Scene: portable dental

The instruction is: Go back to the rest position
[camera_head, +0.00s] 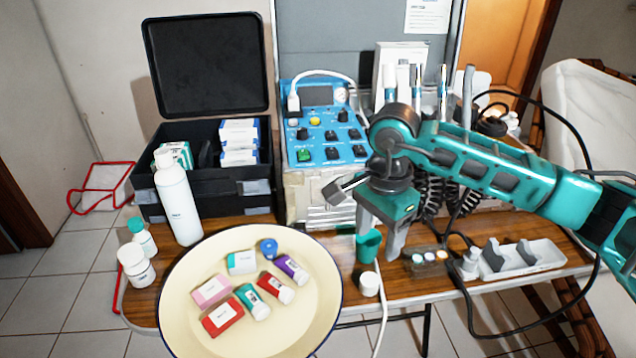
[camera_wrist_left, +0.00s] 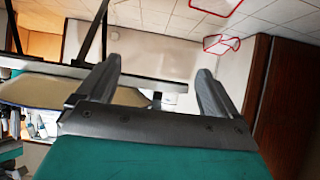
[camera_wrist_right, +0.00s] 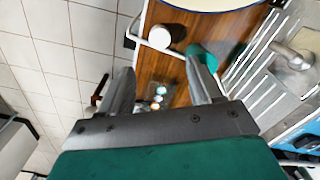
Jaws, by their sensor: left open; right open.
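My right gripper (camera_head: 372,215) is in the head view, its arm coming in from the right, above the table beside a green cup. In the right wrist view my right gripper (camera_wrist_right: 160,90) has its fingers apart with nothing between them; the green cup (camera_wrist_right: 203,58) is behind one fingertip. In the head view the green cup (camera_head: 368,246) stands on the table close to the fingers. My left gripper is outside the head view. In the left wrist view my left gripper (camera_wrist_left: 155,85) has its fingers wide apart and empty, with wall and floor beyond.
A round cream tray (camera_head: 180,318) with several small boxes and bottles stands at front left. A white bottle (camera_head: 178,198) and black case (camera_head: 205,180) are behind it. A blue control unit (camera_head: 325,135) stands at the back. A white holder (camera_head: 522,262) and cables are at right.

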